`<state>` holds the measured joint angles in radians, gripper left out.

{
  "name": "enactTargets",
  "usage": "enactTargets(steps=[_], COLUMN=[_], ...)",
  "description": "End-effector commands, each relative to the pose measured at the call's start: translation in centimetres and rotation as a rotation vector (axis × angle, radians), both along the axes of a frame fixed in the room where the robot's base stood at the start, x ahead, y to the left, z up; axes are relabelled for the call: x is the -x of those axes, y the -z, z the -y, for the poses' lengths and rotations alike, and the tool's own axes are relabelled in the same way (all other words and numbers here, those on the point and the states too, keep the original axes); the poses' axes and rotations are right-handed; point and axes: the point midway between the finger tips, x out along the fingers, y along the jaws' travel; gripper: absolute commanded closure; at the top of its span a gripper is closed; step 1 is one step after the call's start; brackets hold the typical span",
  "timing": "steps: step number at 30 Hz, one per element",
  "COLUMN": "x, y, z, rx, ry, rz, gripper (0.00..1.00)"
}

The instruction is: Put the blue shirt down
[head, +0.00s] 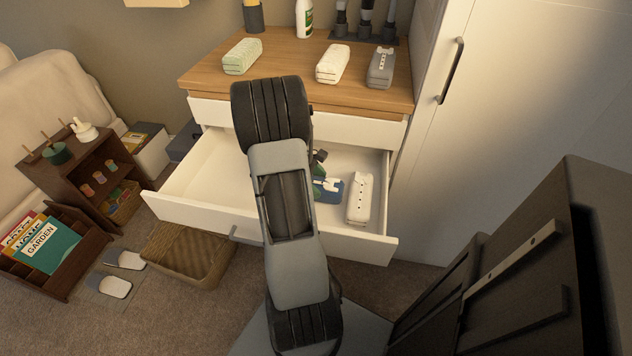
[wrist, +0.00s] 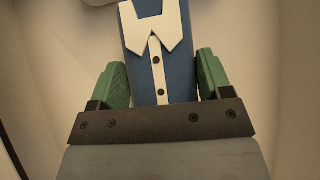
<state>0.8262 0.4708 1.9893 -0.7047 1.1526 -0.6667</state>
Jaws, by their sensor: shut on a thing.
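The blue shirt (wrist: 178,70), a folded block with a white collar and a button strip, is between the green finger pads of my gripper (wrist: 156,82) in the wrist view. My gripper is shut on it. In the head view, the blue shirt (head: 333,190) shows partly past my arm, inside the open white drawer (head: 203,181), left of a folded white shirt (head: 360,198). My arm hides most of my gripper and part of the shirt there. I cannot tell whether the shirt touches the drawer floor.
The dresser top (head: 290,62) holds a green folded shirt (head: 242,57), a white one (head: 333,63) and a grey one (head: 381,68). The drawer's left part looks empty. A wicker basket (head: 187,256) stands below it. A white cabinet (head: 500,110) closes off the right.

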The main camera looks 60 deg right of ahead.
Motion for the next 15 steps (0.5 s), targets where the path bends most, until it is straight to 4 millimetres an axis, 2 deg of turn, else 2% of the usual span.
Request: enactTargets(steps=[15], x=[0.00], y=[0.66], z=[0.00], rx=[0.000], ry=[0.000], rz=[0.000], gripper=[0.60])
